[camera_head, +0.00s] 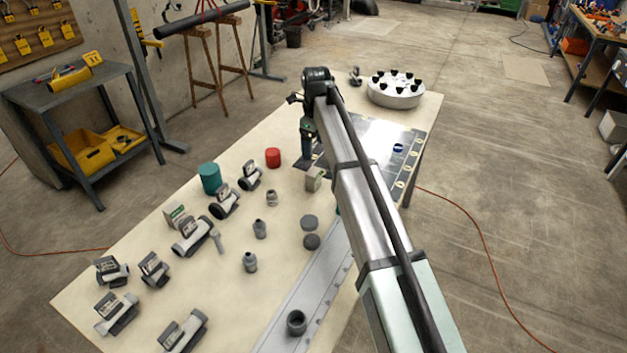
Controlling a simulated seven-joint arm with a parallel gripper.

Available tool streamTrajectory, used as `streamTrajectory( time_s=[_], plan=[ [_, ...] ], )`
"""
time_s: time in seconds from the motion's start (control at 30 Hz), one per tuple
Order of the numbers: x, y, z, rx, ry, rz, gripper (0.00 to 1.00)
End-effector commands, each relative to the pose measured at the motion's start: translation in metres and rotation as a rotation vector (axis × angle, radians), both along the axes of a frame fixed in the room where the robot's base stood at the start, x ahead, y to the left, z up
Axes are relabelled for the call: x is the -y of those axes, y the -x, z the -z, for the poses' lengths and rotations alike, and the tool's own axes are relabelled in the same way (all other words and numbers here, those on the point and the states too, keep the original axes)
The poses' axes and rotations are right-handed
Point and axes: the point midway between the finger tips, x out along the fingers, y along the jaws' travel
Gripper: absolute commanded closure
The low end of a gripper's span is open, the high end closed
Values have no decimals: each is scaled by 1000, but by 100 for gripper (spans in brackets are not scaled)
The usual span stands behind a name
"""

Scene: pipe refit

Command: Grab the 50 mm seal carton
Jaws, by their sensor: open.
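Two small box-shaped cartons show on the long pale table. One pale grey-green carton (313,181) stands just below and right of my gripper in the picture. Another white and green carton (175,213) stands at the table's left side. Their labels are too small to read, so I cannot tell which is the 50 mm seal carton. My gripper (306,162) points down over the table beside the metal plate, open, with nothing visible between its fingers. It appears apart from the near carton, though its fingertips are small and dark here.
A teal cylinder (209,178) and a red cylinder (273,158) stand left of my gripper. Several grey pipe fittings (194,235) cover the table's left and front. A round white holder (396,91) with dark pieces stands at the far end. My arm hides part of the right side.

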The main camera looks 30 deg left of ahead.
Motion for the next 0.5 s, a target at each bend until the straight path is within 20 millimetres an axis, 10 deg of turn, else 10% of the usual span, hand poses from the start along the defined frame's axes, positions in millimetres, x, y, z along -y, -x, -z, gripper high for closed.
streamTrajectory(
  time_s=[0.5],
  plan=[
    [3, 14, 51, -42, 47, 13, 17]
  ],
)
